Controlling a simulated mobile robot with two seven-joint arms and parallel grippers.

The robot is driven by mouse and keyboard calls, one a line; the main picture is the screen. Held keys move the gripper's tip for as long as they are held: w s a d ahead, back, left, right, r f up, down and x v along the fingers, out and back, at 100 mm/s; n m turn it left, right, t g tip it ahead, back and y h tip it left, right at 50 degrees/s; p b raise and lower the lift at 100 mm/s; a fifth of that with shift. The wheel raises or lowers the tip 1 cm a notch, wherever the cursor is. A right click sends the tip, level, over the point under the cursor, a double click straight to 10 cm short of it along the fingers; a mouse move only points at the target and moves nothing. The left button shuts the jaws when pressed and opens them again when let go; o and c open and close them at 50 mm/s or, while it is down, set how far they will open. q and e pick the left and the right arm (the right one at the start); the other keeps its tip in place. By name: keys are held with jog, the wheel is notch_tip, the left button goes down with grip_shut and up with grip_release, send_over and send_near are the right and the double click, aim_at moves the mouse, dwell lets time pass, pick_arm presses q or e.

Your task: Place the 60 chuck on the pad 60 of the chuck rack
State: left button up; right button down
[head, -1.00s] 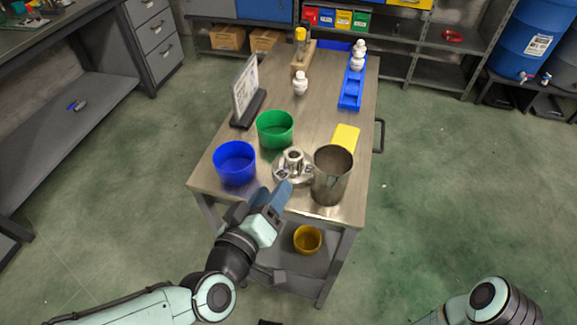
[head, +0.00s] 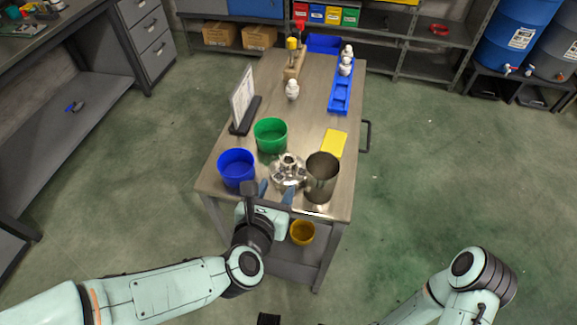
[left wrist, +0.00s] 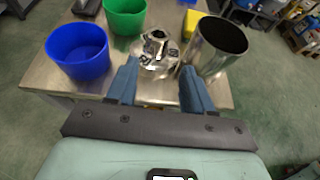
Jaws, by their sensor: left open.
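A round metal piece with a raised central hub and dark marked patches (head: 289,170) sits near the front edge of the table; it also shows in the left wrist view (left wrist: 156,54). No number on it is readable, so I cannot tell whether it is the 60 chuck or the chuck rack. My left gripper (head: 275,191) is open and empty at the table's front edge, just in front of this piece. In the left wrist view its two blue fingers (left wrist: 159,72) are apart, with the metal piece beyond and between them. My right gripper is out of view.
A blue bin (head: 237,168) and a green bin (head: 270,135) stand left of the metal piece. A steel cup (head: 321,177) stands close on its right, with a yellow block (head: 334,143) behind. A white bottle-like piece (head: 292,90) and a blue tray (head: 340,97) are farther back.

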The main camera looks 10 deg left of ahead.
pick_arm(q)
send_near(289, 160)
jog(key=x, duration=0.2)
jog(key=shift+w+d+f, duration=0.15)
jog(key=shift+w+d, duration=0.15)
jog(key=shift+w, duration=0.05)
jog(key=x, duration=0.5)
jog(key=shift+w+a, duration=0.15)
jog(key=shift+w, duration=0.35)
grip_shut()
jog(key=shift+r, duration=0.25)
